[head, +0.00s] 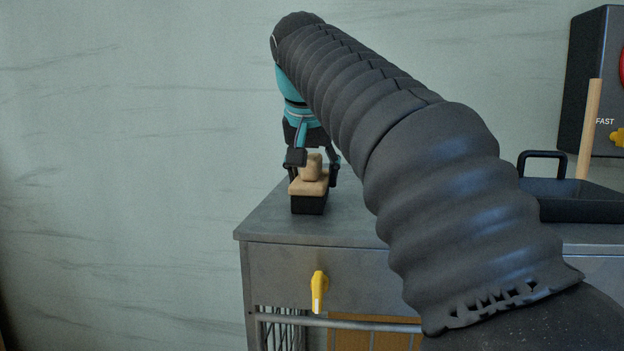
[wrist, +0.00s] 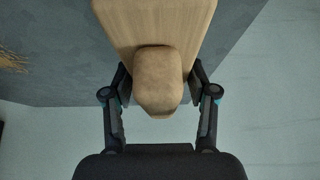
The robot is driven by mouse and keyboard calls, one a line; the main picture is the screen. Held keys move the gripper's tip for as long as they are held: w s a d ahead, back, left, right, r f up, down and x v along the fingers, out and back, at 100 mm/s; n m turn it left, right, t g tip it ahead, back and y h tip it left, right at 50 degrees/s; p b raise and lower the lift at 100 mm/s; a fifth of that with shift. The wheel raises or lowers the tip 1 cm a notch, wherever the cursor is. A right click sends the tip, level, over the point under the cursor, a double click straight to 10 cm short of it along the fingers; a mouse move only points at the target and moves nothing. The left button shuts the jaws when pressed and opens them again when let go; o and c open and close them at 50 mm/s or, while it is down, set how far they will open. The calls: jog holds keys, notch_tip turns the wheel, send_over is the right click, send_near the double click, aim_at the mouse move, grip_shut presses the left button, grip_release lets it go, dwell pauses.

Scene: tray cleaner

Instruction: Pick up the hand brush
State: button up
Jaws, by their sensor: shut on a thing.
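The hand brush (head: 309,187) has a pale wooden body with a rounded knob on top and dark bristles below. In the head view it is upright at the left end of the grey metal counter, and I cannot tell whether its bristles touch the top. My gripper (head: 314,170) points down over it, with its fingers on either side of the knob. In the wrist view the brush (wrist: 156,25) fills the upper middle, and my gripper (wrist: 157,95) is shut on its knob. The bristles are hidden in the wrist view.
The grey counter (head: 270,222) has a left edge close to the brush. A black tray (head: 580,207) with a raised handle and a wooden stick (head: 590,130) are at the right. A dark box (head: 590,70) stands behind. A yellow handle (head: 319,291) is on the counter front.

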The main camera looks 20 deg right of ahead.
aim_at(313, 154)
notch_tip(313, 154, up, 4)
jog(key=shift+r+p, duration=0.25)
jog(key=shift+p, duration=0.75)
jog(key=s+d+r, duration=0.2)
jog(key=s+r, duration=0.4)
jog(key=s, duration=0.5)
jog(key=shift+s+d+r+p, duration=0.2)
jog(key=shift+d+r+p, duration=0.05)
jog(key=shift+d+p, duration=0.05)
jog(key=o, duration=0.6)
jog(key=c, duration=0.3)
jog(key=shift+f, duration=0.1)
jog(key=shift+c, duration=0.2)
